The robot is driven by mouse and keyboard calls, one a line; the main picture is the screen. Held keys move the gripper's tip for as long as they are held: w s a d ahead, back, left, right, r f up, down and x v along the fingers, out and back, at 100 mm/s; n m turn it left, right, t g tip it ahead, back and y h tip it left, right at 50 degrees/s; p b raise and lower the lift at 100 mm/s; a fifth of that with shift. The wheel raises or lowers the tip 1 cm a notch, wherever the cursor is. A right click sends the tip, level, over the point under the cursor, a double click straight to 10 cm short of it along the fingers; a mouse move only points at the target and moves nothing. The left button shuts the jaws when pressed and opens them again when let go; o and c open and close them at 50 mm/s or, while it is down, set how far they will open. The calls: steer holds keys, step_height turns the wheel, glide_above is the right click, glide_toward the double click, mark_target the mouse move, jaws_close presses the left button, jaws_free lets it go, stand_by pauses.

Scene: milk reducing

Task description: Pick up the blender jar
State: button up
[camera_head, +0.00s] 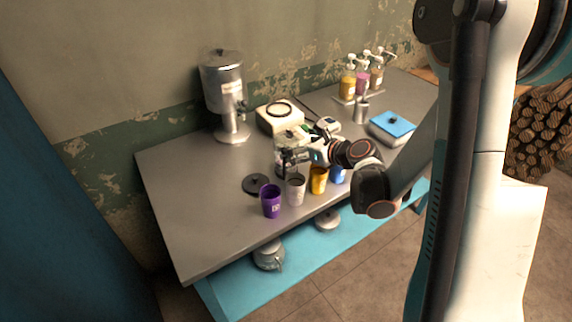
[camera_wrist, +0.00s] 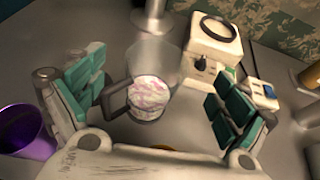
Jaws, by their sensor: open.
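The blender jar (camera_wrist: 151,62) is clear, with a dark handle and pinkish-white contents (camera_wrist: 150,95). In the wrist view it stands upright on the table, ahead of and between my fingers, its handle on the left side. My gripper (camera_wrist: 158,98) is open, with teal pads to either side of the jar; I see no clear contact. In the head view my gripper (camera_head: 297,156) is at the jar (camera_head: 281,170), which it partly hides.
The white blender base (camera_head: 280,117) stands behind the jar. Purple (camera_head: 271,202), grey (camera_head: 296,191), orange (camera_head: 319,180) and blue (camera_head: 338,175) cups line the front. A black lid (camera_head: 256,184) lies left. A metal dispenser (camera_head: 224,90) stands at the back; the table's left side is clear.

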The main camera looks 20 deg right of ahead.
mark_target(279, 140)
steer(key=b+x, duration=0.1)
steer(key=x, duration=0.4)
steer(key=shift+s+a+f+b, duration=0.1)
steer(key=shift+f+b, duration=0.2)
steer(key=shift+b, duration=0.1)
steer(key=shift+w+a+f, duration=0.1)
steer(key=shift+w, duration=0.2)
steer(key=shift+s, duration=0.1)
steer(key=c, duration=1.9)
steer(key=shift+o, duration=0.2)
